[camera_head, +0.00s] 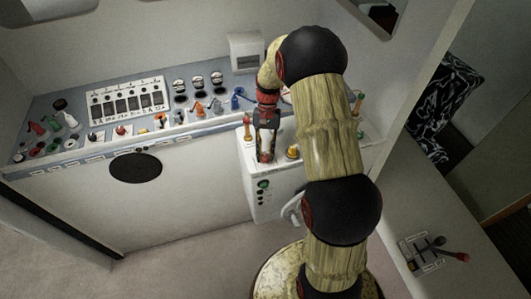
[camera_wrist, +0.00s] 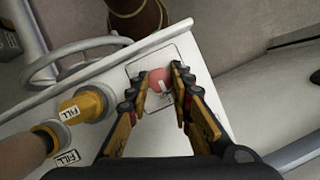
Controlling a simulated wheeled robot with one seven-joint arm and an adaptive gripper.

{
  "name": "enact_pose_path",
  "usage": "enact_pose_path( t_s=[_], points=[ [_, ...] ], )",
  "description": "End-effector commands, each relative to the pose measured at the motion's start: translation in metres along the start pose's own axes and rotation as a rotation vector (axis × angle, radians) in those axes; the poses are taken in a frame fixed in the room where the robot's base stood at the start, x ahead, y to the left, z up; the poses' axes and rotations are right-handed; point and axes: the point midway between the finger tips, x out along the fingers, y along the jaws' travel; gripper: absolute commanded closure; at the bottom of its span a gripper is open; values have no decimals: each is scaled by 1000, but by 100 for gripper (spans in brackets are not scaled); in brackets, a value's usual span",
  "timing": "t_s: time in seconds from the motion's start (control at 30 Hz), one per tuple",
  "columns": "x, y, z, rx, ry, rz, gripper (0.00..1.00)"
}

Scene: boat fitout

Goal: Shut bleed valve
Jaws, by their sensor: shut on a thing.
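A small round red knob (camera_wrist: 158,79) with a white mark sits on a square plate on top of the white cabinet (camera_wrist: 105,72). It appears to be the bleed valve, though no label on it can be read. My gripper (camera_wrist: 157,86) is shut on the knob, with one finger on each side of it. In the head view my gripper (camera_head: 265,157) points down onto the top of the white cabinet (camera_head: 258,182), near its left front edge.
Yellow fittings (camera_wrist: 86,104) marked FILL stand left of my gripper in the wrist view. An orange-yellow knob (camera_head: 293,152) is close on the right in the head view. A long console (camera_head: 60,160) with switches, gauges and levers runs left. A red-tipped lever (camera_head: 455,256) is lower right.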

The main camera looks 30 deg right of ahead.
Motion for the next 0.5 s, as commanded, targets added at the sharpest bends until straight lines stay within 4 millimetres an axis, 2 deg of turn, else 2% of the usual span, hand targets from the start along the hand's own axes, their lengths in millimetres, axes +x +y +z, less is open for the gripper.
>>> enact_pose_path(
  t_s=[0.47, 0.5],
  points=[
    [-1, 0, -1, -13, 3, 4, 100],
    [-1, 0, -1, -13, 3, 4, 77]
  ],
)
